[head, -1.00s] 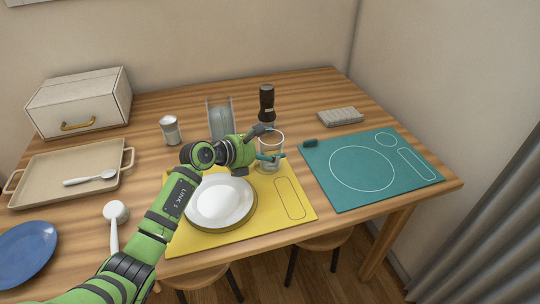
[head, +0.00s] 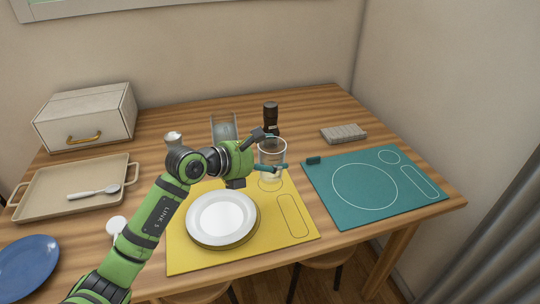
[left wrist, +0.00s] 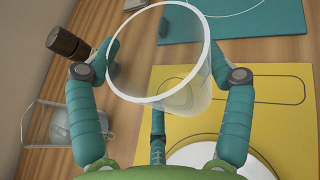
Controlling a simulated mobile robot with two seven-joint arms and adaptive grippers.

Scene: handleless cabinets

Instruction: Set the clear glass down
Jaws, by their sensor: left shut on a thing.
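My left gripper (head: 272,151) is shut on the clear glass (head: 272,158), with one finger on each side of it. The glass is upright at the back right part of the yellow mat (head: 200,257), by a circle outline drawn there. I cannot tell whether its base touches the mat. In the left wrist view the glass (left wrist: 190,98) shows its wide rim between the fingers of the left gripper (left wrist: 165,62). My right gripper is not in view.
A white plate (head: 221,217) is on the yellow mat. A dark pepper mill (head: 270,118) and a grey holder (head: 224,127) stand behind the glass. A teal mat (head: 364,186) lies to the right. A tan tray (head: 60,205), a shaker (head: 173,139) and a blue plate (head: 27,262) are left.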

